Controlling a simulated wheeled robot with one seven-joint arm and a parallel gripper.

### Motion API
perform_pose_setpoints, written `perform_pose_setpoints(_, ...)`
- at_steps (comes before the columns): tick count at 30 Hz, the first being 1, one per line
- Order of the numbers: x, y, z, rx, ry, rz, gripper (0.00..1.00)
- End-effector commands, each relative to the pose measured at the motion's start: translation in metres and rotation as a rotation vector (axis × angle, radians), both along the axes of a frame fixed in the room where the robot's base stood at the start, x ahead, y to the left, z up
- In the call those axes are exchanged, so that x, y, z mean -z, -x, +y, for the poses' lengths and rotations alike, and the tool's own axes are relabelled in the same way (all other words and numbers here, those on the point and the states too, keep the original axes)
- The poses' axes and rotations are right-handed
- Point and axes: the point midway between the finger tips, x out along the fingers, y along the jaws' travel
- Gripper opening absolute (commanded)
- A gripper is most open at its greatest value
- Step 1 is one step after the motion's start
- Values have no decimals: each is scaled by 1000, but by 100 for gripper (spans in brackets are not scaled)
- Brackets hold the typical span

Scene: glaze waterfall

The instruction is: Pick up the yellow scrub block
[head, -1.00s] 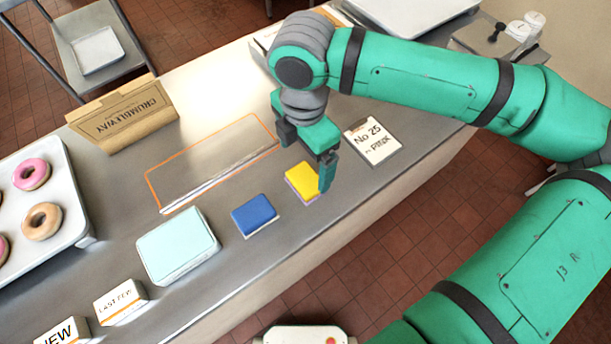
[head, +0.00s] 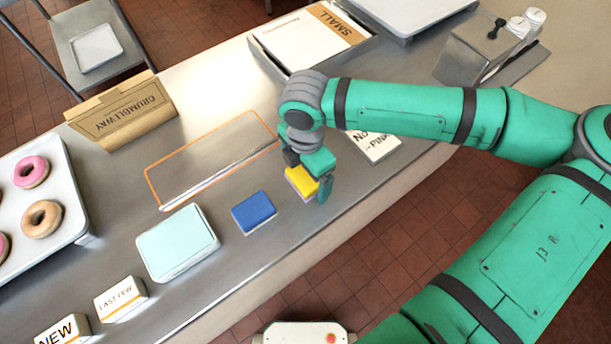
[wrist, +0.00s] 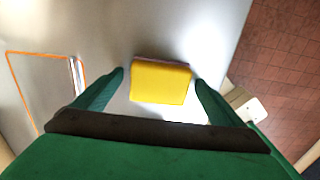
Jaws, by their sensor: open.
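The yellow scrub block (head: 300,181) lies on the metal counter near its front edge, partly hidden by my gripper in the head view. In the wrist view the yellow block (wrist: 160,82) sits between and a little beyond my two green fingertips, with a gap on each side. My gripper (wrist: 160,77) is open and empty. In the head view my gripper (head: 308,180) is low over the block. I cannot tell its exact height above the counter.
A blue block (head: 254,212) and a pale blue box (head: 178,244) lie to the left. An orange outlined rectangle (head: 156,192) is marked behind them. A note board (head: 378,147) is close behind my gripper on the right. The counter's front edge is near.

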Motion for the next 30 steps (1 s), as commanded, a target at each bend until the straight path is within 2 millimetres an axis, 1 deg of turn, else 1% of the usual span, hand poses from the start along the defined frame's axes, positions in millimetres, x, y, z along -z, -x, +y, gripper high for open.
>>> perform_pose_setpoints(4, 0, 0, 0, 0, 0, 0, 92)
perform_pose_setpoints(5, 0, 0, 0, 0, 0, 0, 90)
perform_pose_setpoints(6, 0, 0, 0, 0, 0, 0, 80)
perform_pose_setpoints(8, 0, 0, 0, 0, 0, 0, 66)
perform_pose_setpoints(9, 0, 0, 0, 0, 0, 0, 56)
perform_pose_setpoints(10, 0, 0, 0, 0, 0, 0, 49)
perform_pose_setpoints(11, 0, 0, 0, 0, 0, 0, 48)
perform_pose_setpoints(12, 0, 0, 0, 0, 0, 0, 44)
perform_pose_setpoints(19, -1, 0, 0, 0, 0, 0, 44)
perform_pose_setpoints(23, -5, 0, 1, -2, 0, 0, 44)
perform_pose_setpoints(26, -12, -1, 2, -5, 0, -2, 44)
perform_pose_setpoints(30, -28, -1, 5, -12, 0, -3, 44)
